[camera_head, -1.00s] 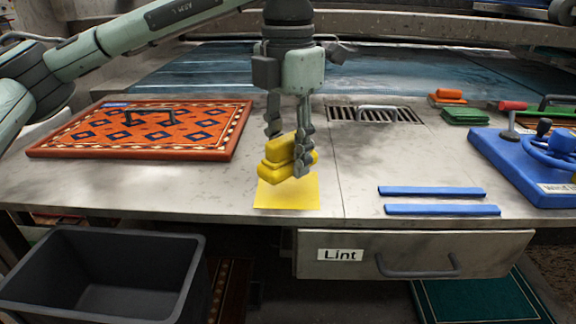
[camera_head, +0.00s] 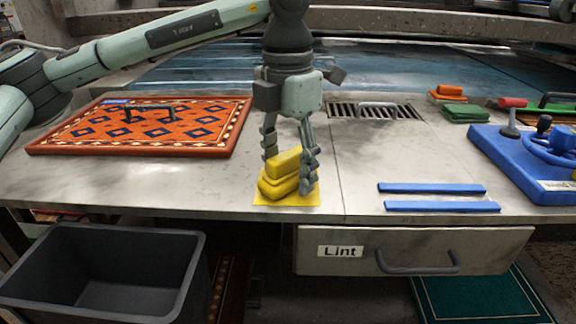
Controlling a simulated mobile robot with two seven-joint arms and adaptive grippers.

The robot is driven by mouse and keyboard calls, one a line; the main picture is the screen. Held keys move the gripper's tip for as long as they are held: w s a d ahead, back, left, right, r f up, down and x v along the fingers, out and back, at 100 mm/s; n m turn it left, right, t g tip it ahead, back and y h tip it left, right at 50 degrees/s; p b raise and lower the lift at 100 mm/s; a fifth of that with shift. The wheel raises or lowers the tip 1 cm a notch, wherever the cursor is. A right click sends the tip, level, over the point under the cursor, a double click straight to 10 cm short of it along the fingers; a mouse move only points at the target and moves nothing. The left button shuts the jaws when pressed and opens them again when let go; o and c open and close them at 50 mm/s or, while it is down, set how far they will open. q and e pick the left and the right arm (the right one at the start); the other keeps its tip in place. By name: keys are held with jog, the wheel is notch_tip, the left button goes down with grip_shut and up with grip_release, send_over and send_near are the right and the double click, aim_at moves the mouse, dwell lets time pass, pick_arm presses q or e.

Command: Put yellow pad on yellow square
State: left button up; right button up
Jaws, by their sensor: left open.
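The yellow pad (camera_head: 281,180), with a raised block-like grip on top, sits over the yellow square (camera_head: 302,200) on the metal counter. It covers most of the square's left and middle, and bare yellow shows at the right and front edges. My left gripper (camera_head: 290,160) comes down from above with its fingers open, one on each side of the pad's grip. Whether the fingers touch the pad I cannot tell. My right gripper is not in view.
An orange patterned rug (camera_head: 150,128) with a black handle lies at the left. Two blue strips (camera_head: 440,208), a drain grate (camera_head: 375,111) and a blue wheeled device (camera_head: 530,165) are to the right. A "Lint" drawer (camera_head: 415,252) and a dark bin (camera_head: 105,270) are below.

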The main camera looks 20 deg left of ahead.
aim_at(288, 154)
pick_arm(q)
notch_tip(288, 154, up, 12)
jog(key=shift+r, duration=0.15)
dwell(0.6)
dwell(1.1)
